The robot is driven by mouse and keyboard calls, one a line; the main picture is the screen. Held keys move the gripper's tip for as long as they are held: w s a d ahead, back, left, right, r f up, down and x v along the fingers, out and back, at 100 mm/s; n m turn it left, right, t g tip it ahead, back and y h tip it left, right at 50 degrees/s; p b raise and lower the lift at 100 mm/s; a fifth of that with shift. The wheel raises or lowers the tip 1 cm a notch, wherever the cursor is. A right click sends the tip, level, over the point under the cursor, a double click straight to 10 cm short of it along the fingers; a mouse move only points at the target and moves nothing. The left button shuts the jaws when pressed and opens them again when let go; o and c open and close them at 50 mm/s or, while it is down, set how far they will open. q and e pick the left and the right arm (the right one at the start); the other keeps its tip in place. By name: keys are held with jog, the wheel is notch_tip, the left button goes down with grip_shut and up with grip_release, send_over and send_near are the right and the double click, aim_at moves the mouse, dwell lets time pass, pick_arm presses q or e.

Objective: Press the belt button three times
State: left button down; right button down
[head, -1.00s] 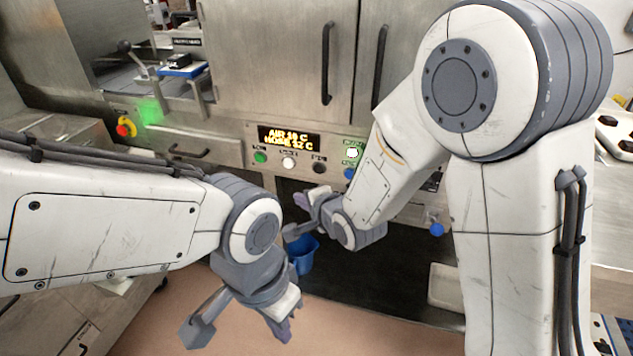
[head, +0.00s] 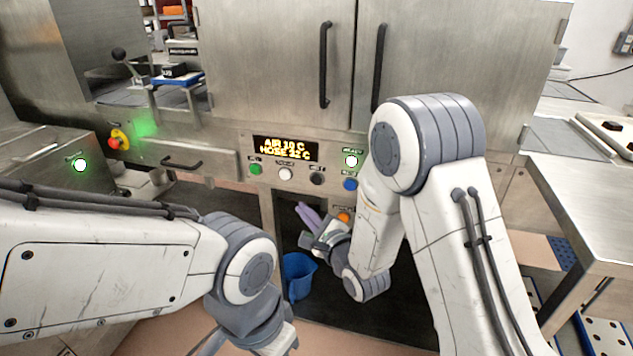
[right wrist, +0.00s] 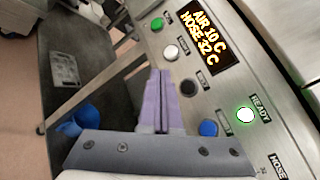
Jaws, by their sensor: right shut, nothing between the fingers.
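A row of buttons runs along the steel panel: green (head: 255,169), white (head: 285,174), black (head: 317,179) and blue (head: 351,184). Their small labels are too blurred for me to tell which is the belt button. My right gripper (head: 306,212) is shut and empty, below the row in the head view. In the right wrist view its purple fingers (right wrist: 160,75) lie just beside the panel, near the white button (right wrist: 171,53) and the black button (right wrist: 189,88), apparently apart from both. My left gripper (head: 258,325) is at the bottom edge, its fingertips cut off.
A display (head: 286,149) reads air and hose temperatures. A lit READY lamp (head: 351,161) is above the blue button. A red emergency knob (head: 115,142) and drawer handle (head: 182,164) are at left.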

aim_at(317, 180)
jog(key=shift+w+d+p, duration=0.15)
jog(key=shift+w+d, duration=0.3)
jog(key=shift+w, duration=0.9)
jog(key=shift+w+d+p, duration=0.1)
jog(key=shift+w+d, duration=0.3)
jog(key=shift+w, duration=1)
jog(key=shift+w+d+p, duration=0.15)
jog(key=shift+w+d, duration=0.3)
jog(key=shift+w, duration=0.9)
jog(key=shift+w, duration=0.1)
jog(key=shift+w+d, duration=0.15)
jog(key=shift+w, duration=0.15)
